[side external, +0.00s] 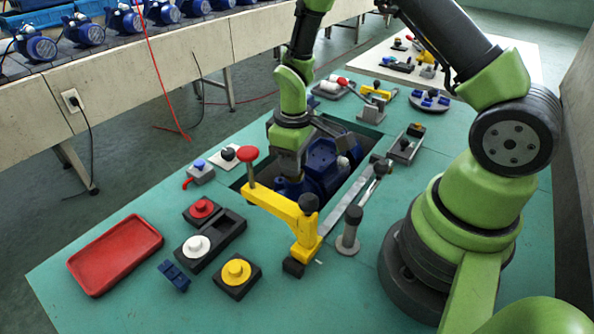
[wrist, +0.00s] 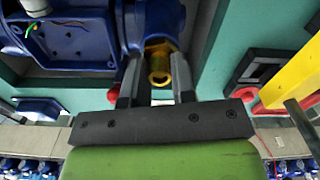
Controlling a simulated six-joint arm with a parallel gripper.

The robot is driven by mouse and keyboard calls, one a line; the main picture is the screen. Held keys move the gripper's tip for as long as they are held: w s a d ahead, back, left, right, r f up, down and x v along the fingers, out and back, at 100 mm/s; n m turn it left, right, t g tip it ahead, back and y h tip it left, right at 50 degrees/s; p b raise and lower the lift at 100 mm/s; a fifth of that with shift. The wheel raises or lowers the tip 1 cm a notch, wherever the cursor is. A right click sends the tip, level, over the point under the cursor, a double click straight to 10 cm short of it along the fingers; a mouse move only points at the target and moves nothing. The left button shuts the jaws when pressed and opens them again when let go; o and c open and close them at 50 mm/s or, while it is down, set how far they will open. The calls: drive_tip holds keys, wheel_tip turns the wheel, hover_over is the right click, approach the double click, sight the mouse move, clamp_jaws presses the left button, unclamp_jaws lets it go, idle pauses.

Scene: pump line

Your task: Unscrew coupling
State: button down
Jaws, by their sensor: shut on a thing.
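The blue pump (side external: 325,158) sits in a dark recess in the green table. In the wrist view its housing (wrist: 97,62) fills the upper left, with an open wiring box. The brass-yellow coupling (wrist: 158,68) is at the end of the pump's blue round port (wrist: 160,20). My gripper (wrist: 156,82) has one finger on each side of the coupling and is shut on it. In the side view my gripper (side external: 287,172) points down at the pump's near end. The coupling is hidden there, and the fingertips are hard to make out.
A yellow clamp arm (side external: 275,204) with a red knob (side external: 248,153) stands close in front of my gripper. A red tray (side external: 115,254) and coloured push buttons (side external: 237,271) lie at the front left. A grey post (side external: 349,230) stands right of the clamp.

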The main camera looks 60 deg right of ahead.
drive_tip(key=n, duration=0.3)
drive_tip(key=n, duration=0.3)
drive_tip(key=shift+n, duration=0.4)
drive_tip(key=n, duration=0.3)
drive_tip(key=shift+n, duration=0.3)
drive_tip(key=shift+n, duration=0.6)
drive_tip(key=n, duration=0.5)
drive_tip(key=shift+n, duration=0.4)
